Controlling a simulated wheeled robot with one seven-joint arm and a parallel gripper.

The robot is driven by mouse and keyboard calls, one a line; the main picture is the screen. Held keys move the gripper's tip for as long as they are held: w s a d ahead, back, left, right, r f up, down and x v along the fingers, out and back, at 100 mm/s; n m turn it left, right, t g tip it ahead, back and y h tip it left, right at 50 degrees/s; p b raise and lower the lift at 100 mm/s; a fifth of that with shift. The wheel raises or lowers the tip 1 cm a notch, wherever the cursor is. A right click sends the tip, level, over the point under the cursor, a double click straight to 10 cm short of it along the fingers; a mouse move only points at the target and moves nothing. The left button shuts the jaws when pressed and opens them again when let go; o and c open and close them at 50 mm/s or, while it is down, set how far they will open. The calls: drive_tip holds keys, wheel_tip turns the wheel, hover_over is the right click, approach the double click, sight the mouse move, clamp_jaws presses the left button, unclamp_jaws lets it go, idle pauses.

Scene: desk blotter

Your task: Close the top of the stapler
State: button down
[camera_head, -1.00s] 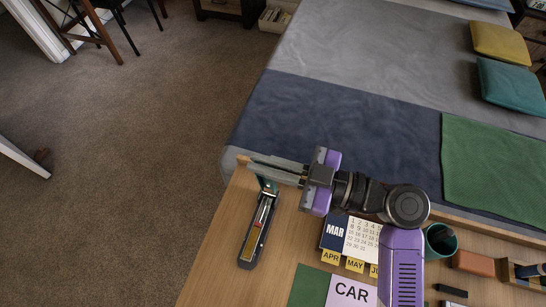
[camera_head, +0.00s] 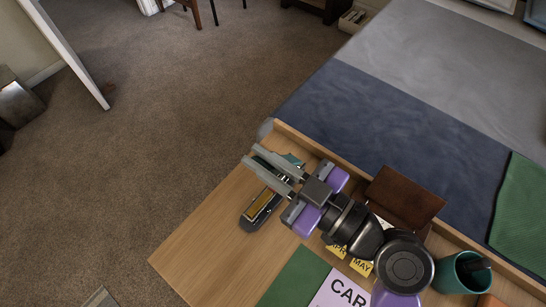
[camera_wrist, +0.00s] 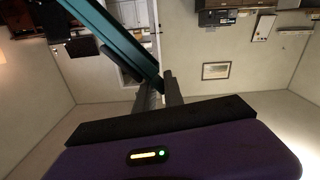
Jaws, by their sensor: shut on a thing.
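The stapler lies on the wooden desk near its far edge, at the left. Its dark base with a brass-coloured channel (camera_head: 262,207) shows below my fingers. Its teal top (camera_head: 293,160) shows beside and behind them, raised from the base; its middle is hidden by the fingers. My gripper (camera_head: 250,154) reaches over the stapler from the right, its fingers pointing up-left. In the wrist view, the teal top (camera_wrist: 115,38) runs down diagonally to my two close-set fingers (camera_wrist: 158,82). My gripper is shut on that top.
A brown panel (camera_head: 404,197) stands behind my arm, near a calendar's yellow tabs (camera_head: 361,266). A teal cup (camera_head: 461,272) is at the right. A green mat (camera_head: 295,278) and a "CAR" card (camera_head: 343,291) lie in front. The desk left of the stapler is clear.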

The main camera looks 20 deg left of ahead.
drive_tip(key=shift+f, duration=0.25)
drive_tip(key=c, duration=1.6)
unclamp_jaws()
drive_tip(key=shift+w, duration=0.1)
drive_tip(key=shift+r, duration=0.1)
drive_tip(key=b+v, duration=0.1)
drive_tip(key=v, duration=0.6)
drive_tip(key=shift+d, duration=0.4)
